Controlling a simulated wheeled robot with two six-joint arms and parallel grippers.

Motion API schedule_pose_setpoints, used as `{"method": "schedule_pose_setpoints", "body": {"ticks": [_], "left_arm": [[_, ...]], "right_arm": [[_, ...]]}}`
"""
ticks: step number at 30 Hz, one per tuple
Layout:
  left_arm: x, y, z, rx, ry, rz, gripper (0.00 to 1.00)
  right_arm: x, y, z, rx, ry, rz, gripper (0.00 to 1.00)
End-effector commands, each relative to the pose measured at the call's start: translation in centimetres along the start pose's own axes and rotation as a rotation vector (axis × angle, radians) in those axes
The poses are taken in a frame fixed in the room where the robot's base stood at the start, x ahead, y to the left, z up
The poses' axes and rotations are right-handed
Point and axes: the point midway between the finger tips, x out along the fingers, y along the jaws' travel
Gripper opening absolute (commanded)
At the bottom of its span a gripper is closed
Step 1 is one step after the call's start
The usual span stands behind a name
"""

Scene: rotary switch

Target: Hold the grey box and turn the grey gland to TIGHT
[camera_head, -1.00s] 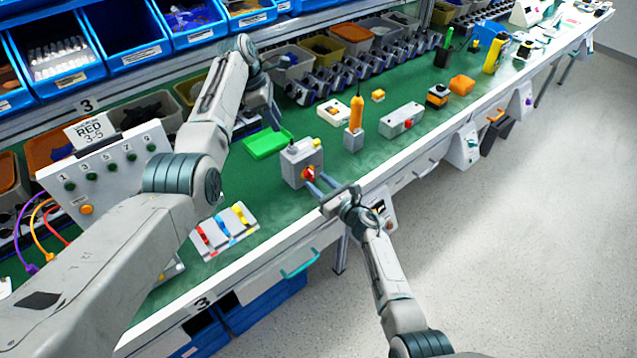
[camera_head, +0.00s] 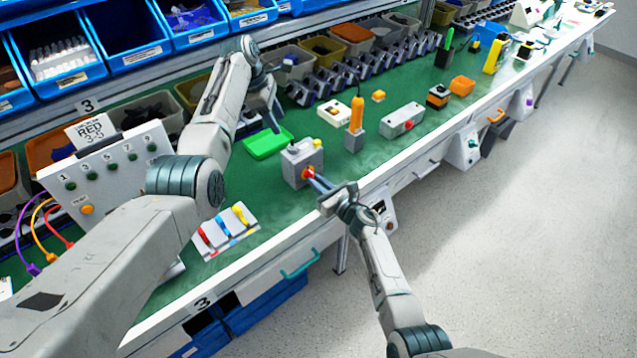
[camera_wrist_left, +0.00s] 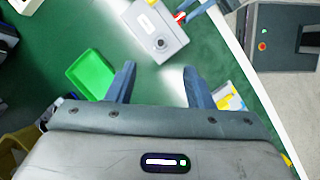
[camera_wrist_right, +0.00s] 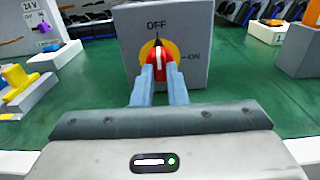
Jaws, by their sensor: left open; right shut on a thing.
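The grey box (camera_head: 302,165) stands on the green bench mat, with a red rotary knob on a yellow disc (camera_wrist_right: 158,62) on its front. OFF is printed above the knob and ON at its right; its white mark points up toward OFF. My right gripper (camera_wrist_right: 160,70) is shut on the red knob. In the left wrist view, the box top (camera_wrist_left: 168,32) carries a small round grey fitting (camera_wrist_left: 160,43), seemingly the gland; no TIGHT marking is readable. My left gripper (camera_wrist_left: 160,70) is open and empty, above the bench behind the box, apart from it.
A green tray (camera_head: 268,142) lies behind the box. An orange-handled tool in a grey block (camera_head: 355,128) stands right of it. A panel with coloured switches (camera_head: 228,232) lies at left. The bench's front edge is close to the box.

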Motion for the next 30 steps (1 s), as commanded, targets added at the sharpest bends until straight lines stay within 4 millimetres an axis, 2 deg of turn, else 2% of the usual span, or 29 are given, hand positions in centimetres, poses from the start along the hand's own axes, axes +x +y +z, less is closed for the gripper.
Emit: {"method": "schedule_pose_setpoints", "body": {"ticks": [11,21,27,30], "left_arm": [[0.8,0.0,1.5,0.700,0.119,0.027,0.47],[1.1,-0.1,2.7,1.366,0.252,-0.017,0.47],[1.1,-0.2,3.2,1.681,0.317,-0.067,0.47],[1.0,-0.3,3.4,1.785,0.338,-0.088,0.47]], "right_arm": [[0.0,0.0,-0.1,0.000,0.001,0.000,0.00],[0.0,0.0,-0.1,0.000,0.001,0.000,0.00],[0.0,0.0,-0.1,0.000,0.001,0.000,0.00],[0.0,0.0,-0.1,0.000,0.001,0.000,0.00]]}}
